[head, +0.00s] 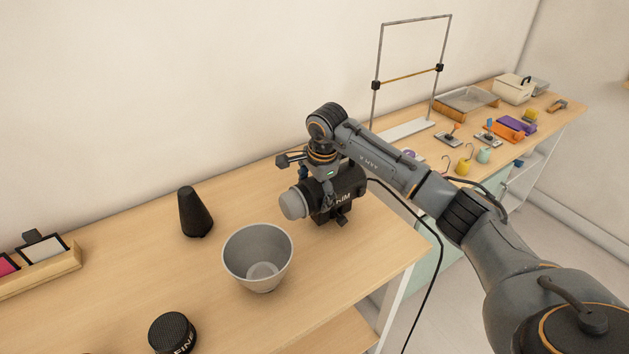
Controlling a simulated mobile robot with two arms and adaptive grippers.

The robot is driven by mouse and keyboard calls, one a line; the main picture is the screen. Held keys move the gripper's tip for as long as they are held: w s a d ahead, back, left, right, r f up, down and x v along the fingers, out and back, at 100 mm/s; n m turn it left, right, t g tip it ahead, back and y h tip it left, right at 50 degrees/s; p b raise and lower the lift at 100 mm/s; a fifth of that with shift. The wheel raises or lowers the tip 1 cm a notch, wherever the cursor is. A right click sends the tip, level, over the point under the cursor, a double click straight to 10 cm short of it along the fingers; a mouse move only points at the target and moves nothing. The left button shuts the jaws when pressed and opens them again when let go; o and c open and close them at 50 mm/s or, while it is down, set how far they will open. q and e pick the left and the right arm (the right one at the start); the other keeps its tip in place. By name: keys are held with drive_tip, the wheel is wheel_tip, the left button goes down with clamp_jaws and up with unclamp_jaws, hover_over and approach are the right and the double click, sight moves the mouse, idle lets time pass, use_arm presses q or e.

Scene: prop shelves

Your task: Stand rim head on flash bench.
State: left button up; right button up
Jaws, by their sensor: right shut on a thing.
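The rim head (349,187) is a black flash head with pale lettering that reads like "RIM" and a whitish domed front (294,204) facing left. My right gripper (327,188) comes down on it from above and is shut on it, hiding part of its body. The head lies roughly level over the right part of the flash bench (222,310), a light wooden top. I cannot tell whether its foot touches the wood. My left gripper is not in view.
A grey reflector bowl (258,256) stands left of the head. A black cone (195,212) is behind it, and a black round grid (172,333) is near the front. Framed colour cards (40,250) sit in a wooden rack. A second bench beyond holds a metal frame (413,18) and small items.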

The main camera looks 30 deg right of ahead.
drive_tip(key=shift+w+f, duration=0.15)
drive_tip(key=shift+f, duration=0.2)
drive_tip(key=o, duration=1.1)
drive_tip(key=shift+f, duration=0.15)
drive_tip(key=shift+s, duration=0.2)
drive_tip(key=b+v, duration=0.1)
drive_tip(key=v, duration=1.1)
drive_tip(key=shift+b, duration=0.3)
